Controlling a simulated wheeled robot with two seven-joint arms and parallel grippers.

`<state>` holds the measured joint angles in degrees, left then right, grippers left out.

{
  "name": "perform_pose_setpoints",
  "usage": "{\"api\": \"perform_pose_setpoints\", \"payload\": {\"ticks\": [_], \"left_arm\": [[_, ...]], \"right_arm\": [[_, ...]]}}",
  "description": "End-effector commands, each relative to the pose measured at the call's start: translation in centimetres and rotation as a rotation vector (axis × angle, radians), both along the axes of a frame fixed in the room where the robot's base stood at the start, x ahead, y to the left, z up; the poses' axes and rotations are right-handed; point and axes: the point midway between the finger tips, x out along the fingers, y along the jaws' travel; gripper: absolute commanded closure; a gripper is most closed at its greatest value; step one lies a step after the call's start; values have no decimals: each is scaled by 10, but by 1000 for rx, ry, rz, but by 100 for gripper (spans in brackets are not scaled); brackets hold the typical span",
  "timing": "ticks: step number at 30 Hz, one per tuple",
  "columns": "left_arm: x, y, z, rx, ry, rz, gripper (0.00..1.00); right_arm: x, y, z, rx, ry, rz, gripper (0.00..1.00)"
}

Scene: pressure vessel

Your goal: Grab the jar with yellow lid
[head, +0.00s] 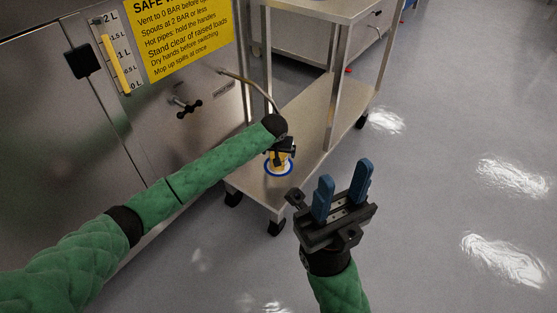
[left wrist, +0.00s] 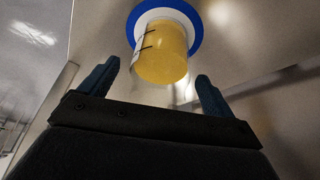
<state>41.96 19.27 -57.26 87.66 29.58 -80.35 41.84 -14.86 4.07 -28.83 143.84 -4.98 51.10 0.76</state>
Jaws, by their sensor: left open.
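The jar with the yellow lid (left wrist: 162,58) stands on a blue and white round marker (left wrist: 196,22) in the left wrist view. In the head view the jar is mostly hidden behind my left gripper (head: 281,150), and the marker's blue ring (head: 279,174) shows on the cart's lower shelf. My left gripper is open, and the jar lies ahead of and between its two blue fingers (left wrist: 154,85) in the wrist view, with no finger seen touching it. My right gripper (head: 342,184) is open and empty, fingers pointing up, in front of the cart.
The steel cart's lower shelf (head: 318,113) is otherwise bare; its posts and upper shelf (head: 318,8) stand around it. A steel vessel (head: 165,135) with a valve handle (head: 186,104), a curved spout (head: 250,84) and a yellow sign is at left. The floor at right is clear.

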Motion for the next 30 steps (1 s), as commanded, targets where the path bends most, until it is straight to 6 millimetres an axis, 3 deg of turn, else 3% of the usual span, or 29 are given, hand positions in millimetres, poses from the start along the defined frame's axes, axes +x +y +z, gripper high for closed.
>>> {"api": "perform_pose_setpoints", "payload": {"ticks": [4,12,13,21,30], "left_arm": [[7,-1,-21,1,1,0,11],[10,-2,-24,0,0,0,11],[10,-2,-24,0,0,0,13],[10,-1,-24,0,0,0,62],[10,-2,-20,0,0,0,62]], "right_arm": [[2,3,-15,-22,11,-7,60],[2,4,-16,-36,16,-7,60],[2,4,-16,-37,15,-7,60],[1,4,-16,-36,12,-6,60],[2,4,-11,-27,9,-8,60]]}}
